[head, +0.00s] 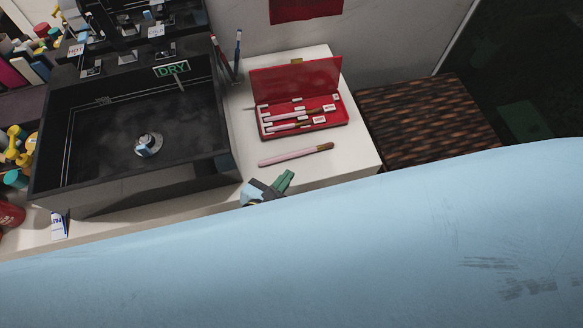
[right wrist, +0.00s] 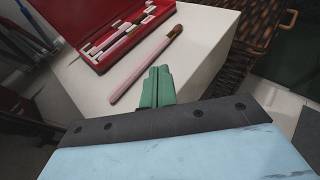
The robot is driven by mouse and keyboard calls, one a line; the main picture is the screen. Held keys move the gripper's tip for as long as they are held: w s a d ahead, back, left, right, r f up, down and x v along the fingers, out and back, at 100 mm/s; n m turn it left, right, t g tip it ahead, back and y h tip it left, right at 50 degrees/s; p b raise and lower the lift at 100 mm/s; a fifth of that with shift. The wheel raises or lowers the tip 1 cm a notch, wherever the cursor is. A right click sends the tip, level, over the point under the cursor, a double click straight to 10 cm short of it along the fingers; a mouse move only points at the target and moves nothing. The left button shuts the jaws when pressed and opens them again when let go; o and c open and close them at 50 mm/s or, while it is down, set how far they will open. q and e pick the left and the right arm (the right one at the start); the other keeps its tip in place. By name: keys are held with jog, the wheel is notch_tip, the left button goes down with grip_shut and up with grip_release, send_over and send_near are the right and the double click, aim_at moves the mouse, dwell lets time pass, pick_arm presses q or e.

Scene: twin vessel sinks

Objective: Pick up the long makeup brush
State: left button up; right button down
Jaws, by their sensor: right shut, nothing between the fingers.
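The long makeup brush (head: 297,154) has a pink handle and a brown tip. It lies on the white counter in front of the open red case, and it also shows in the right wrist view (right wrist: 143,67). My right gripper (head: 286,180) has green fingers and is shut and empty. It is just on the near side of the brush, apart from it in the head view; its fingers also show in the right wrist view (right wrist: 157,84). My left gripper is not in view. My own light blue arm covers the lower part of the head view.
The open red case (head: 340,122) holds several brushes behind the long brush. A black sink (head: 190,165) stands on the left of the white counter (head: 357,157). Thin upright brushes (head: 237,58) stand behind. A brown woven basket (head: 425,115) is on the right.

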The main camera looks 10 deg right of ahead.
jog(key=shift+v, duration=1.75)
jog(key=shift+f, duration=0.1)
jog(key=c, duration=1.8)
grip_release()
jog(key=shift+s+d+f, duration=0.1)
jog(key=shift+d+f, duration=0.05)
jog(key=shift+c, duration=0.2)
jog(key=o, duration=0.5)
jog(key=s+d+f+m+g+y, duration=0.2)
jog(key=s+d+f+m+g, duration=0.2)
jog(key=d+f+m+g, duration=0.1)
jog(key=shift+d+f+m, duration=0.4)
jog(key=shift+f+m, duration=0.4)
jog(key=shift+f, duration=0.15)
jog(key=s+d+f+m+g+y, duration=0.25)
jog(key=s+f, duration=0.25)
jog(key=f, duration=0.3)
jog(key=s+d+f+m+g+y, duration=0.1)
jog(key=s+d+f+m+y, duration=0.2)
jog(key=f, duration=0.5)
jog(key=s+d+f+m+y, duration=0.1)
jog(key=s+d+f+m, duration=0.3)
jog(key=s+m, duration=0.2)
jog(key=s+d+f+m+y+b, duration=0.1)
jog(key=s+d+f+m, duration=0.4)
jog(key=s, duration=0.4)
jog(key=shift+d+f+m, duration=0.2)
jog(key=shift+f+m, duration=0.05)
jog(key=shift+m, duration=0.5)
